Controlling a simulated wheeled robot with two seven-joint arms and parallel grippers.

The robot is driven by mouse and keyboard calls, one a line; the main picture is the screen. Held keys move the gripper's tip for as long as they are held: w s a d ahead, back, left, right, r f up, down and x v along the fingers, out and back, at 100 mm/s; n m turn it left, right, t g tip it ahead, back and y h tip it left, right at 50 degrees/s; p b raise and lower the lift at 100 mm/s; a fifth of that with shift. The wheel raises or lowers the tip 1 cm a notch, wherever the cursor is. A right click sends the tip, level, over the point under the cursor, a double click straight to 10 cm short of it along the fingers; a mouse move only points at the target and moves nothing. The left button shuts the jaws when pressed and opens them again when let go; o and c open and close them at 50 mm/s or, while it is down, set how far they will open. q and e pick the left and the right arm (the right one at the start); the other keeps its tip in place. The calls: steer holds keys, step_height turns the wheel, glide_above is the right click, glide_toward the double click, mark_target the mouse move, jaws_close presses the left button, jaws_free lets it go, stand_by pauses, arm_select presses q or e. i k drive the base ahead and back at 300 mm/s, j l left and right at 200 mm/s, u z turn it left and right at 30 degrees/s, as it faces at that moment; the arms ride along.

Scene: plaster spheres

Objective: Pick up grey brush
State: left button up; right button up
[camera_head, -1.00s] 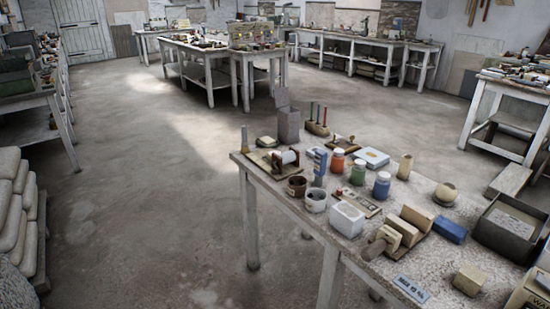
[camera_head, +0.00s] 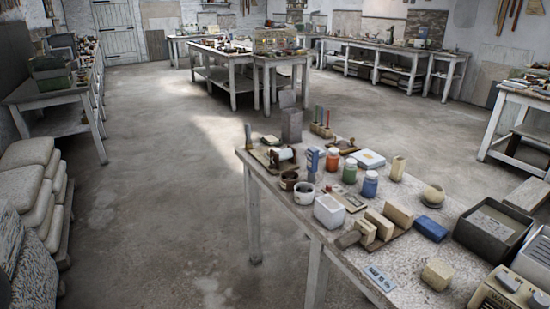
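I cannot pick out a grey brush for certain on the near worktable (camera_head: 285,205). A thin grey upright piece (camera_head: 248,135) stands at the table's far left corner, too small to identify. Coloured upright sticks stand in a small rack (camera_head: 321,130) at the far end, beside a tall grey box (camera_head: 291,124). A greyish rounded piece (camera_head: 347,239) lies at the left edge of the table, next to beige blocks (camera_head: 378,222); I cannot tell what it is. Neither of my grippers is in view.
The table also holds a white tub (camera_head: 329,211), jars (camera_head: 370,184), a blue block (camera_head: 430,228) and a dark open box (camera_head: 493,230). Stacked sacks (camera_head: 30,175) stand at left. The floor (camera_head: 160,190) between them is clear.

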mark_target(249, 143)
steer(key=i, duration=0.95)
